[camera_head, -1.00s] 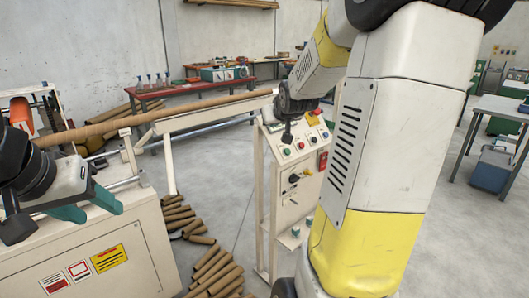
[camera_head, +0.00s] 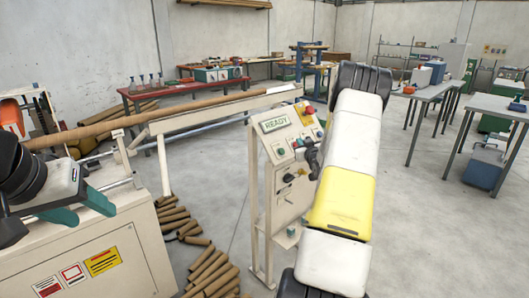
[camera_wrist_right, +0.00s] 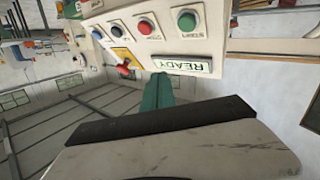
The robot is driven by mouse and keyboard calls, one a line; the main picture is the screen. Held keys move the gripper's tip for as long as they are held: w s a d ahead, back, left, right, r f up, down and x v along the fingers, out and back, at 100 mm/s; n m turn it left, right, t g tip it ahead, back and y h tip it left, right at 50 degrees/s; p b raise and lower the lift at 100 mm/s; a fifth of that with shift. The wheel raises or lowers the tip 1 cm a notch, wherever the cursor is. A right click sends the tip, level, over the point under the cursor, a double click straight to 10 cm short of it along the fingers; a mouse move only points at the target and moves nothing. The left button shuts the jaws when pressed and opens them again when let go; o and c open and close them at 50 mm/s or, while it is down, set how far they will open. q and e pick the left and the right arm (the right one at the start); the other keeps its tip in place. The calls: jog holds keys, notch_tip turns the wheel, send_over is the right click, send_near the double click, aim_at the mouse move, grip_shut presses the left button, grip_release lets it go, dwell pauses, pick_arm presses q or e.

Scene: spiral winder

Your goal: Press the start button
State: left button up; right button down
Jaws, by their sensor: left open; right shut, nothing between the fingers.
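The sloped control panel stands at centre in the head view, with a READY sign (camera_head: 275,124) and a row of coloured buttons. The green start button (camera_head: 281,152) is at the row's left end. In the right wrist view the panel appears upside down, with the green start button (camera_wrist_right: 187,20) at top and the READY sign (camera_wrist_right: 181,65) below it. My right gripper's teal fingers (camera_wrist_right: 158,90) are shut and empty, pointing toward the panel, apart from the green button. In the head view my right gripper (camera_head: 311,155) is by the panel's right side, its fingertips unclear. My left gripper (camera_head: 80,208) is open and empty.
A red stop button (camera_wrist_right: 147,27) sits beside the green one. A red emergency knob (camera_wrist_right: 123,66) on yellow is close by. The cream machine (camera_head: 90,262) is under my left gripper. Cardboard tubes (camera_head: 210,270) lie on the floor between it and the panel.

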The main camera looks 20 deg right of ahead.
jog(key=shift+w, duration=0.1)
jog(key=w+a+f, duration=0.2)
jog(key=w+f, duration=0.3)
jog(key=w, duration=0.1)
jog(key=shift+a+f, duration=0.3)
jog(key=shift+f, duration=0.05)
jog(key=shift+w, duration=0.1)
dwell(1.8)
jog(key=shift+w+a+f, duration=0.15)
jog(key=shift+w+f, duration=0.05)
jog(key=shift+w, duration=0.05)
jog(key=shift+w+a+f, duration=0.1)
jog(key=shift+w+f, duration=0.15)
jog(key=shift+f, duration=0.05)
dwell(0.8)
dwell(0.4)
jog(key=shift+s+d+r, duration=0.2)
jog(key=shift+s+r, duration=0.35)
jog(key=shift+s+d+r, duration=0.25)
jog(key=shift+s+r, duration=0.3)
jog(key=shift+s, duration=0.05)
jog(key=shift+s+d+r, duration=0.25)
jog(key=shift+s+r, duration=0.25)
jog(key=shift+s, duration=0.1)
jog(key=shift+s+d+r, duration=0.25)
jog(key=shift+s+r, duration=0.3)
jog(key=shift+s, duration=0.05)
